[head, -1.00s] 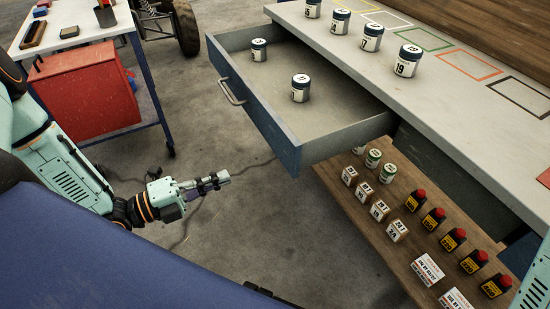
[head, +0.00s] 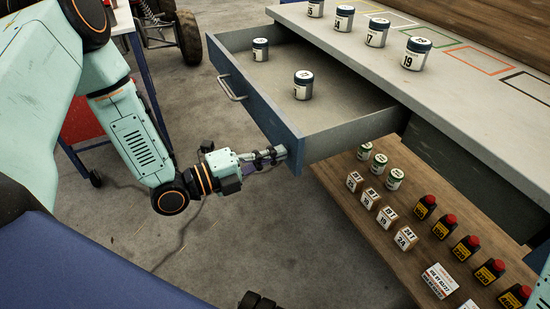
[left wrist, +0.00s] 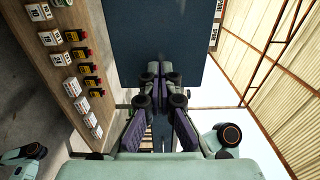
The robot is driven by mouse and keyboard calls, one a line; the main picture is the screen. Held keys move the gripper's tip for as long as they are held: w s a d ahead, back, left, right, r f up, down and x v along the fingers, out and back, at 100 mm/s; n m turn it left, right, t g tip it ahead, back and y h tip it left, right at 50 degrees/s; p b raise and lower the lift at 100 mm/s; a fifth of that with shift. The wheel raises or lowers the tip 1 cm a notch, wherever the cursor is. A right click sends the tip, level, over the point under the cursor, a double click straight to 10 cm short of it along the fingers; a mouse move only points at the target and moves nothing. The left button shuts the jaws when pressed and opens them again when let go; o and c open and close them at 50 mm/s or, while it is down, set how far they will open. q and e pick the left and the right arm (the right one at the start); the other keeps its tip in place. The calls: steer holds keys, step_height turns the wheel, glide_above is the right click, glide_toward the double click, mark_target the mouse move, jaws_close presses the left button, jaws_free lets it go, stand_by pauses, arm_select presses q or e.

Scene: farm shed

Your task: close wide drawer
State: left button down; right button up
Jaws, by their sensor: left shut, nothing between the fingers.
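The wide drawer (head: 262,108) stands pulled out from the workbench, with a dark blue front, a metal handle (head: 231,88) and grey inside. Two numbered jars, one near the back left (head: 260,50) and one nearer the front (head: 303,85), stand in it. My left gripper (head: 279,154) is shut and empty, its tips at the near right end of the drawer front. In the left wrist view the shut fingers (left wrist: 160,72) point at the dark blue panel (left wrist: 158,35). I cannot tell whether they touch it. A dark part at the bottom edge may be my right gripper (head: 258,301).
The workbench top (head: 455,85) carries several numbered jars and coloured outlines. Under it a wooden shelf (head: 345,215) holds cans, small boxes and red-capped bottles. A red box (head: 82,122) shows behind my left arm. Open floor lies before the drawer.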

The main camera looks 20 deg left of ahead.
arm_select(q)
steer(key=shift+w+d, duration=0.15)
steer(key=shift+d, duration=0.05)
arm_select(e)
steer(key=shift+f, duration=0.15)
